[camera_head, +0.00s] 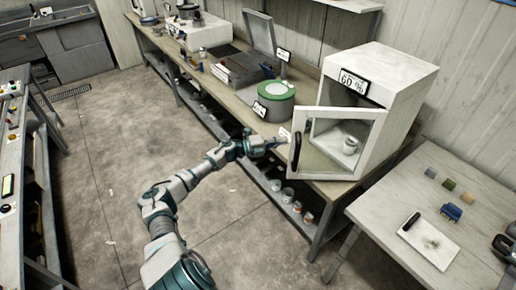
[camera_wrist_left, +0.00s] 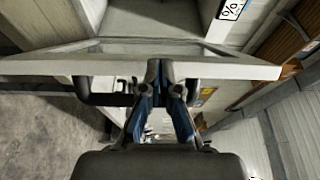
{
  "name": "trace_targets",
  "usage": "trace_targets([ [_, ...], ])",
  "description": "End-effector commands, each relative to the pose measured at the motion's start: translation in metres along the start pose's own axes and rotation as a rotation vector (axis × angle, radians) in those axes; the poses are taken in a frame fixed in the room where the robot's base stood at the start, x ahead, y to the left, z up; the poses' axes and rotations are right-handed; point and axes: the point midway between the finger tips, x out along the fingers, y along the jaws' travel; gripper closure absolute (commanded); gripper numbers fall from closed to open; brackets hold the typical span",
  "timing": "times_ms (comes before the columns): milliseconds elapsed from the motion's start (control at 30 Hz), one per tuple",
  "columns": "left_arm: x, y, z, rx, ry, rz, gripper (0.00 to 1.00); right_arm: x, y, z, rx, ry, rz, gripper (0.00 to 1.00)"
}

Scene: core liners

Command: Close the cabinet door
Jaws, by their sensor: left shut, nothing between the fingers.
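The white cabinet (camera_head: 405,80) stands on the bench with a "60 %" label on its front. Its framed, see-through door (camera_head: 372,116) is partly open, with a black handle (camera_head: 296,152) at its left side. A small white cup (camera_head: 349,145) is inside. My left gripper (camera_head: 279,143) is just left of the door's handle side, its fingers shut and empty. In the left wrist view, the shut fingers (camera_wrist_left: 162,75) are close to the door's pale edge (camera_wrist_left: 225,68), with the handle (camera_wrist_left: 100,98) to their left. I cannot tell whether they touch.
A green-lidded round device (camera_head: 275,97) stands on the bench left of the cabinet. Several jars (camera_head: 308,218) sit on the lower shelf. A side table (camera_head: 390,205) at right holds a tray and small blocks. The floor (camera_head: 130,140) at left is mostly clear.

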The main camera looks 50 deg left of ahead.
Motion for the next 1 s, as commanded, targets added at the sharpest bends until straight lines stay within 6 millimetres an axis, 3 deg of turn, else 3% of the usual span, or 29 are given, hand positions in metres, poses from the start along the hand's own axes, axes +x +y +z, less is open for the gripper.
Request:
trace_targets([
  [300, -0.048, 0.009, 0.005, -0.01, -0.007, 0.005, 1.0, -0.001, 0.011, -0.035, -0.002, 0.043, 0.013, 0.13],
  [500, -0.068, 0.004, -0.003, -0.004, -0.007, 0.007, 1.0, -0.003, -0.006, -0.028, 0.004, 0.04, -0.007, 0.13],
  [633, -0.075, 0.001, -0.009, 0.003, -0.006, 0.008, 1.0, -0.003, -0.014, -0.012, 0.003, 0.02, -0.016, 0.13],
  [800, -0.078, 0.002, -0.015, 0.002, -0.025, -0.005, 1.0, -0.009, -0.004, -0.007, -0.002, 0.015, -0.005, 0.13],
  [1000, -0.059, 0.014, -0.058, 0.001, -0.229, -0.062, 1.0, -0.046, 0.013, -0.016, -0.004, 0.028, 0.015, 0.13],
])
